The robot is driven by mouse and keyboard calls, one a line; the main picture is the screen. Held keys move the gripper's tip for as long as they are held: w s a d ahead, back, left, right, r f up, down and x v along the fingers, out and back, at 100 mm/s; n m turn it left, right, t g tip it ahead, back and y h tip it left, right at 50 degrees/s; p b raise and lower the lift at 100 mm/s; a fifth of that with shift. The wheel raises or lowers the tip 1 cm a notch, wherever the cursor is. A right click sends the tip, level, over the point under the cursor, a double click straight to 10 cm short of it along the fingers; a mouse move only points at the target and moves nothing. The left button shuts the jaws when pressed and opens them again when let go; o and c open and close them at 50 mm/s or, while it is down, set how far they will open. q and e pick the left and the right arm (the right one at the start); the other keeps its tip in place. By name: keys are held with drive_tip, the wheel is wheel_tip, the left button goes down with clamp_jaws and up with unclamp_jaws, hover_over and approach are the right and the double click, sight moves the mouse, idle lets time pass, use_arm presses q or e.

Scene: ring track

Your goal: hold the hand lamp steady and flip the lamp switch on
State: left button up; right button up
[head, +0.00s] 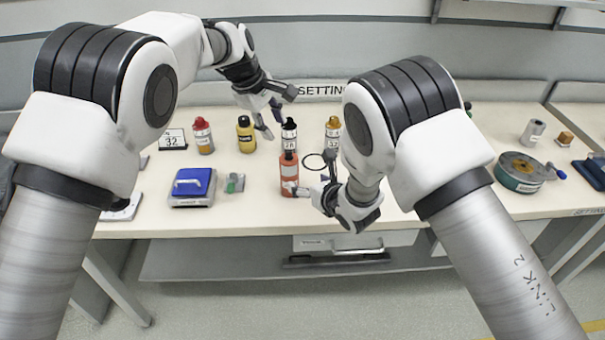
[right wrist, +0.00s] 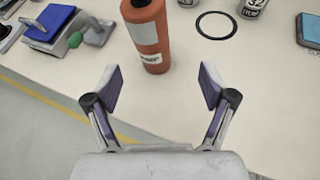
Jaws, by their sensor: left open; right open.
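An upright orange cylinder with a grey band and a small white label, which looks like the hand lamp (head: 289,178), stands near the table's front middle. It also shows in the right wrist view (right wrist: 150,45), top cut off. I cannot make out a switch on it. My right gripper (head: 308,174) is open and empty, just right of the lamp in the head view. In the right wrist view its fingers (right wrist: 160,86) are spread, with the lamp beyond the tips. My left gripper (head: 277,112) is open and empty, above and behind the lamp near a black-capped bottle (head: 289,132).
A red-capped bottle (head: 204,136), a yellow bottle (head: 246,134) and an amber-capped bottle (head: 333,131) stand behind. A black ring (head: 313,161) lies right of the lamp. A blue-topped device (head: 191,184) is at left, a round tin (head: 518,174) at right.

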sight(293, 169)
drive_tip(key=shift+w+a+r+n+t+y, duration=0.15)
drive_tip(key=shift+w+a+r+n+y, duration=0.05)
drive_tip(key=shift+w+a+r+n, duration=0.3)
drive_tip(key=shift+w+a+r+n+t+y, duration=0.2)
drive_tip(key=shift+w+a+r+n, duration=0.15)
drive_tip(key=shift+r, duration=0.25)
drive_tip(key=x, duration=0.7)
drive_tip(key=shift+w+a+f, duration=0.1)
drive_tip(key=shift+a+f, duration=0.05)
drive_tip(key=shift+f, duration=0.15)
